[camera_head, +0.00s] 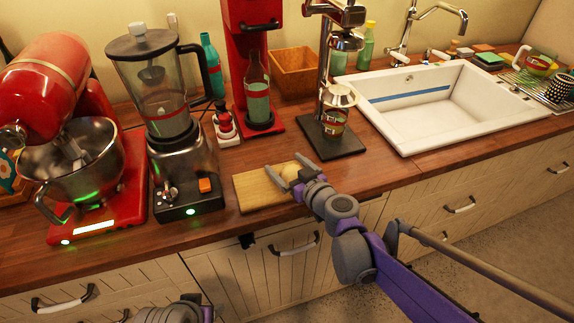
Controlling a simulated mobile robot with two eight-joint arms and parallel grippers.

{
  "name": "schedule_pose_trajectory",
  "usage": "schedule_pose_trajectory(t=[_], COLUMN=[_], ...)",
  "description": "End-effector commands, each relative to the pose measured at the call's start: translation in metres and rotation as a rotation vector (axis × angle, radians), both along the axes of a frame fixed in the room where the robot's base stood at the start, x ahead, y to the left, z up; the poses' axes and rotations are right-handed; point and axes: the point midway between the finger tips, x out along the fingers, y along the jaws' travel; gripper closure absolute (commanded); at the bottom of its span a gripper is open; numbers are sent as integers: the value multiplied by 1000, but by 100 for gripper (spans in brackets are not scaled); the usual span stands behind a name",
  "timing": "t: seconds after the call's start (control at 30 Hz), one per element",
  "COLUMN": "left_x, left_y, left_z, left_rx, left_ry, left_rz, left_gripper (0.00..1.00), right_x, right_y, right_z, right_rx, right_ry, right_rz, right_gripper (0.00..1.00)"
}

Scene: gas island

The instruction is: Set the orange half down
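My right gripper (283,163) reaches in from the lower right, over the right end of the wooden cutting board (253,191). A pale yellow-orange rounded piece, which looks like the orange half (291,172), sits between its two fingers and fills the gap. The fingers hide part of it. It is at or just above the board; I cannot tell if it touches. Of my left arm only a grey and purple part shows at the bottom edge; its fingers are out of view.
A blender (182,165) and a red stand mixer (108,190) stand to the left. A juicer (333,120) with a cup stands behind the gripper on a dark base. The sink (428,130) is to the right. The counter between board and sink is clear.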

Motion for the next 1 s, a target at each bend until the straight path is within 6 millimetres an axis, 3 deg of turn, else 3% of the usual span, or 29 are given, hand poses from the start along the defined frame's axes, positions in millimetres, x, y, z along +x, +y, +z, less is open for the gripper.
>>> schedule_pose_trajectory(t=[0.27, 0.7, 1.0], left_x=[0, 1, 1], left_y=[0, 0, 0], left_z=[2, 13, 16], left_rx=[0, 0, 0], left_ry=[-1, -4, -5], left_rz=[0, 0, 0], left_gripper=[34, 34, 34], right_x=[-6, -81, -102], right_y=[-4, -47, -58], right_z=[5, 22, 27], right_rx=[0, 0, 1], right_ry=[0, 0, 0], right_rz=[-1, -3, 0], right_gripper=[0, 0, 0])
